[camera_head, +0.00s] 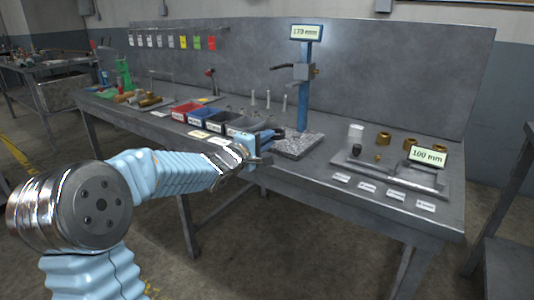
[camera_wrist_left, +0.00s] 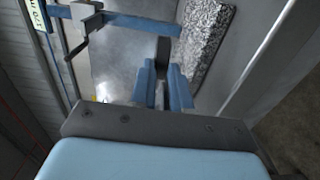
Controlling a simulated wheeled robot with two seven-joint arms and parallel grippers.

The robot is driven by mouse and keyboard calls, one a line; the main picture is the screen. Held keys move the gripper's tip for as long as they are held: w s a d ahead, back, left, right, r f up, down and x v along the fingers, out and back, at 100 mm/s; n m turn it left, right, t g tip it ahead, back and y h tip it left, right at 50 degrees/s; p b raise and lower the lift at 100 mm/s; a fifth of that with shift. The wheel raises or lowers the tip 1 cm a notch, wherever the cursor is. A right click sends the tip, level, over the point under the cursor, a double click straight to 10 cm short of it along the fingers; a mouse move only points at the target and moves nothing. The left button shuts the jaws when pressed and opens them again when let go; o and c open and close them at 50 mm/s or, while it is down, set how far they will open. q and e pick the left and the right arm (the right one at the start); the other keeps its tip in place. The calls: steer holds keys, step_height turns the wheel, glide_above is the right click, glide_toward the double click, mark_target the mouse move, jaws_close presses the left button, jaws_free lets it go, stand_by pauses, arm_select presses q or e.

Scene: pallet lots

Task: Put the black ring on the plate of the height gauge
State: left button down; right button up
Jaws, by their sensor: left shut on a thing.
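My left gripper (camera_head: 262,149) is in front of the height gauge, at the near-left side of its speckled granite plate (camera_head: 298,147). My right gripper is not in view.
Red, blue and dark bins (camera_head: 209,120) stand left of the gauge. Upright pins (camera_head: 268,99) stand behind the gripper. Labels lie along the bench's front edge.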

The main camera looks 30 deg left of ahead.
arm_select(q)
steer(key=shift+w+f, duration=0.15)
steer(key=shift+f, duration=0.8)
steer(key=shift+w+f, duration=0.15)
steer(key=shift+f, duration=0.75)
steer(key=shift+f+b, duration=0.2)
steer(key=shift+b, duration=0.15)
steer(key=c, duration=1.4)
jaws_free()
steer(key=shift+r, duration=0.1)
